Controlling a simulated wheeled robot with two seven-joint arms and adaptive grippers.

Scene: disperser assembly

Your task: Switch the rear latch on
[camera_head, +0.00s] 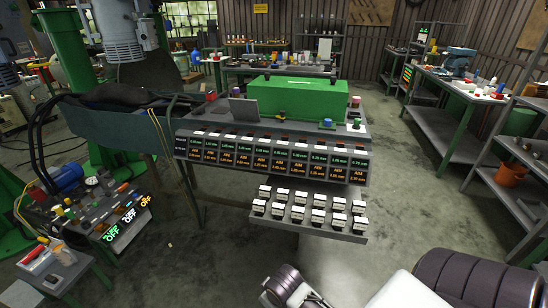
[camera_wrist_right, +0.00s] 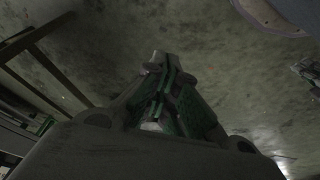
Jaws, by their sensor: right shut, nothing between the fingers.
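A control box (camera_head: 98,228) with knobs, a gauge and small switches stands at the lower left in the head view. Its front displays (camera_head: 126,224) read OFF, one in green and others in white and orange. The switches are too small to tell which is the rear latch. My right gripper (camera_wrist_right: 165,65) shows in the right wrist view, its fingers together and empty, above bare floor. In the head view only part of my right arm shows at the bottom edge, well to the right of the control box. My left gripper is out of view.
A grey bench (camera_head: 366,133) with a green case (camera_head: 290,97) and rows of labelled displays stands in the middle. A lower shelf (camera_head: 300,222) holds several white-topped blocks. A blue motor (camera_head: 66,177) sits behind the control box. The floor (camera_head: 190,265) between box and arm is clear.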

